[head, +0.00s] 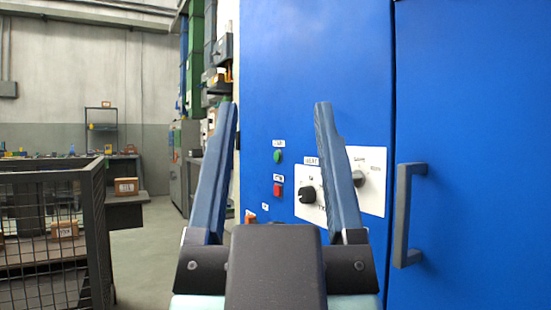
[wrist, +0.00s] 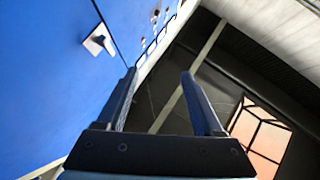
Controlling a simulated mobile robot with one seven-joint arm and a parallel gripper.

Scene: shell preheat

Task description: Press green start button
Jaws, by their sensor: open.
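The green start button (head: 278,156) is a small round button under a white label on the blue cabinet (head: 310,60). In the head view it shows between the two fingers of my gripper (head: 275,105). The gripper is open and empty, its fingers spread wide and pointing up in the picture. No contact with the button shows, and the distance to it is hard to tell. In the wrist view my gripper (wrist: 159,74) is open too, with the blue cabinet (wrist: 50,80) at left. I cannot make out the green button there.
A red button (head: 278,190) sits below the green one. A white panel with black knobs (head: 307,195) is right of it, partly behind my right finger. A grey door handle (head: 405,215) is farther right. A dark mesh cage (head: 95,185) stands at left. Floor between is clear.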

